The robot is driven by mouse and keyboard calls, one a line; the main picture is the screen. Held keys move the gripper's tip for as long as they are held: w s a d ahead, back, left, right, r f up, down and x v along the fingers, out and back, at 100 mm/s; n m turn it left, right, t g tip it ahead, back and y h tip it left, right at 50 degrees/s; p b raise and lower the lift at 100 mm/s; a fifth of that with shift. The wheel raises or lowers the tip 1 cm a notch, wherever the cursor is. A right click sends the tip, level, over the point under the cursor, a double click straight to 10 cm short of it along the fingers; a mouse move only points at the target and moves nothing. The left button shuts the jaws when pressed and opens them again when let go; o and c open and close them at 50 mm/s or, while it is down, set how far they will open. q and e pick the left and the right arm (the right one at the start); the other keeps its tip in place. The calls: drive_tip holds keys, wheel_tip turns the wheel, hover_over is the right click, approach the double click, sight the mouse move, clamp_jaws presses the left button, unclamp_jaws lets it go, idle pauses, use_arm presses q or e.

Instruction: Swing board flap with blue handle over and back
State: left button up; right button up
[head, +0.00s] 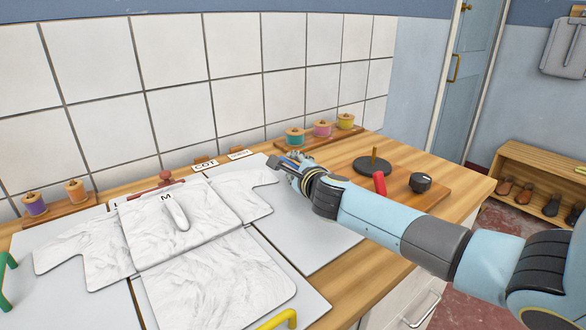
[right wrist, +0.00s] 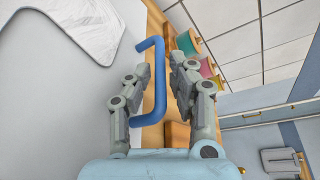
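The blue handle (right wrist: 157,90) is a bent bar at the edge of the right board flap (head: 318,232). It stands between the fingers of my right gripper (right wrist: 162,70). The fingers are apart, one on each side of the bar, and a narrow gap shows on the right side. In the head view my right gripper (head: 292,165) is at the far right corner of the flap and mostly hides the handle. The flap lies flat. A white marbled shirt (head: 215,280) marked M is spread over the board, one sleeve on this flap. My left gripper is not in view.
A yellow handle (head: 278,320) is at the front and a green one (head: 6,280) at the left. Thread spools (head: 322,129) stand on a rack behind my gripper. A dark disc with a peg (head: 372,165), a red grip (head: 380,183) and a black knob (head: 420,182) are right.

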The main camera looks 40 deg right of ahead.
drive_tip(key=shift+w+d+f, duration=0.1)
drive_tip(key=shift+w+d, duration=0.1)
drive_tip(key=shift+w, duration=0.25)
drive_tip(key=shift+c, duration=0.3)
clamp_jaws()
